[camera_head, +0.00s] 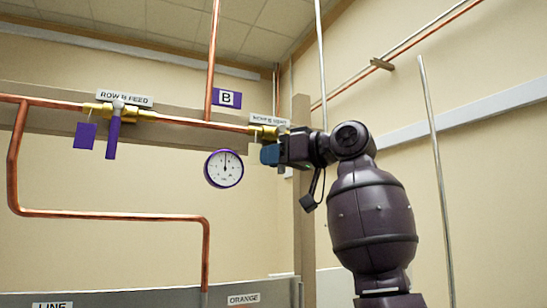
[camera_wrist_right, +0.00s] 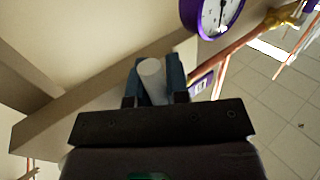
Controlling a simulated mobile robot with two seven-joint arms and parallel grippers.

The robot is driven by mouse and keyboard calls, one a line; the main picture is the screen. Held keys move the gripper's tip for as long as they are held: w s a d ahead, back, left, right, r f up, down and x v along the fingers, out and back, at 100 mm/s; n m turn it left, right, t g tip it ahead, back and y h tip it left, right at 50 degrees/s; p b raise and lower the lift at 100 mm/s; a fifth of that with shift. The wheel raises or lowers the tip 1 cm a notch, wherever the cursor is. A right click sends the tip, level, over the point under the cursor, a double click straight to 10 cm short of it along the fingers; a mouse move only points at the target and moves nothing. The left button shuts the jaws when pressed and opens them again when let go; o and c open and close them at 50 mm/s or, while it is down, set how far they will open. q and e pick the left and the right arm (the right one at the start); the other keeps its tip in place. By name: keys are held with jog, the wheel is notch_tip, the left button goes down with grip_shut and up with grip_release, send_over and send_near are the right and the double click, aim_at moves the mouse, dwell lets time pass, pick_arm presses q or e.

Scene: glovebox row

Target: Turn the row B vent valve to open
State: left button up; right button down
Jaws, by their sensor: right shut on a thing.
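The row B vent valve (camera_head: 262,132) is a brass body on the copper pipe, under a white label (camera_head: 269,120) whose text is hard to read. My right gripper (camera_head: 268,154) is at the valve, just below the brass, with its blue fingers showing. In the right wrist view, the fingers (camera_wrist_right: 154,82) are shut around a pale grey cylinder (camera_wrist_right: 152,76), which looks like the valve's hub or handle part. The rest of the handle is hidden by my gripper, so I cannot tell its angle. My left gripper is not in view.
The row B feed valve (camera_head: 113,138), with a purple handle pointing down, is at the left beside a hanging purple tag (camera_head: 85,136). A round purple-rimmed gauge (camera_head: 224,168) hangs just left of my gripper. A purple B sign (camera_head: 227,98) is above the pipe.

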jog(key=shift+w+d+r+n+g+h, duration=0.1)
jog(key=shift+w+d+n+g+h, duration=0.1)
jog(key=shift+d+n+h, duration=0.55)
jog(key=shift+w+d+r+n+g+h, duration=0.15)
jog(key=shift+w+d+n+h, duration=0.15)
jog(key=shift+n+h, duration=0.45)
jog(key=shift+w+d+f+n+g+h, duration=0.15)
jog(key=shift+d+n+h, duration=0.4)
jog(key=shift+n, duration=0.45)
jog(key=shift+r, duration=0.1)
jog(key=c, duration=1.1)
grip_release()
jog(key=b+v, duration=0.2)
jog(key=v, duration=0.9)
